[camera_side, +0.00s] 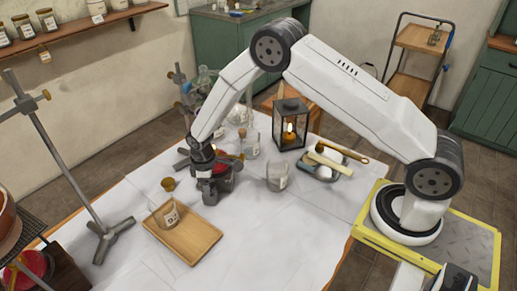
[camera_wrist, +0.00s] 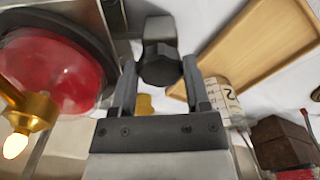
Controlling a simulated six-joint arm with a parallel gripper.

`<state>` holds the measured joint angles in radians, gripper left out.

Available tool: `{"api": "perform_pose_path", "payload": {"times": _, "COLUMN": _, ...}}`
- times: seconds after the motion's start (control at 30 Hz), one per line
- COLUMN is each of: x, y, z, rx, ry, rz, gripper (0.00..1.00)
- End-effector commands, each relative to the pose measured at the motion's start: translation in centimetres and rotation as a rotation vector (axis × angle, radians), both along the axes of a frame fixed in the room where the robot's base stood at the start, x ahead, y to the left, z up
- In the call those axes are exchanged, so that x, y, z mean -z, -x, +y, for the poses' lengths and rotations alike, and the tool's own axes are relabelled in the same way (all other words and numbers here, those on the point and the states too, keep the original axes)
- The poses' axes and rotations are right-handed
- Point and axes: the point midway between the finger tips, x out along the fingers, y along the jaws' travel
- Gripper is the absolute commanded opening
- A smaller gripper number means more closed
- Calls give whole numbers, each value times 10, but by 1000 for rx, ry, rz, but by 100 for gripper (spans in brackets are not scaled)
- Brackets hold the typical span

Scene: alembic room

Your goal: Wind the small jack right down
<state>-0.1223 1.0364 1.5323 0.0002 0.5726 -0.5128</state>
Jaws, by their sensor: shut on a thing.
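The small jack (camera_side: 224,185) stands on the white-covered table, dark and mostly hidden behind my gripper in the side view. Its dark faceted knob (camera_wrist: 160,66) shows in the wrist view, between my fingers. My gripper (camera_side: 205,178) points down at the jack's near side; in the wrist view my gripper (camera_wrist: 160,74) is shut on the knob. A red spirit lamp (camera_wrist: 55,75) with a brass burner and a lit flame is beside the knob, at the left of the wrist view. It appears to rest on the jack. The jack's height is hard to tell.
A wooden tray (camera_side: 187,246) with a labelled glass beaker (camera_side: 164,212) lies just in front of the jack. Glassware (camera_side: 250,146) stands behind it, with a lit lantern (camera_side: 290,125) further right. A metal stand (camera_side: 72,180) is at the left. The front right table is clear.

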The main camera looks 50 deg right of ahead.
Motion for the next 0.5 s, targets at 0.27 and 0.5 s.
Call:
{"api": "perform_pose_path", "payload": {"times": 0.27, "x": 0, "y": 0, "z": 0, "rx": 2, "ry": 0, "rz": 2, "gripper": 95}}
{"api": "perform_pose_path", "payload": {"times": 0.5, "x": 0, "y": 0, "z": -1, "rx": 3, "ry": 0, "rz": 0, "gripper": 96}}
